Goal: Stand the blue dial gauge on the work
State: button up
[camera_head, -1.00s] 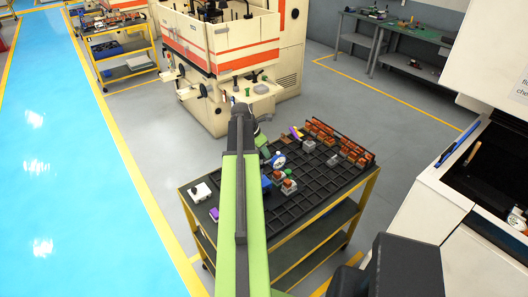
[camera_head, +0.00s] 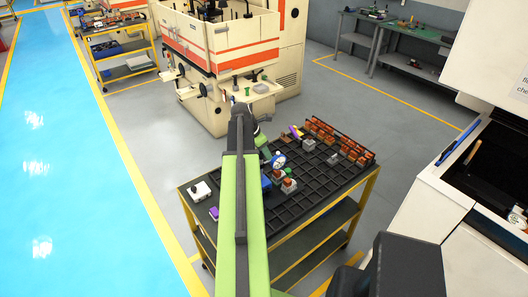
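The blue dial gauge (camera_head: 279,160) shows a round white face with a blue rim. It is over the dark gridded top of the cart (camera_head: 325,190), just right of my arm. My green and dark arm (camera_head: 240,190) reaches forward over the cart's left part, and its green wrist part (camera_head: 264,151) shows beside the gauge. My gripper's fingers are not clear, so I cannot tell whether they hold the gauge or whether its foot touches anything. I cannot tell which piece is the work.
Copper electrodes on grey holders (camera_head: 288,186) stand near the gauge, with several more in a row (camera_head: 340,139) at the back right. A blue block (camera_head: 266,184) is beside my arm. A white box (camera_head: 200,191) is at the cart's left. A cream machine (camera_head: 225,60) stands behind.

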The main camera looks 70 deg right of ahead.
dwell(0.3)
jog(key=p+v, duration=1.1)
jog(key=v, duration=0.1)
jog(key=shift+s+f, duration=0.1)
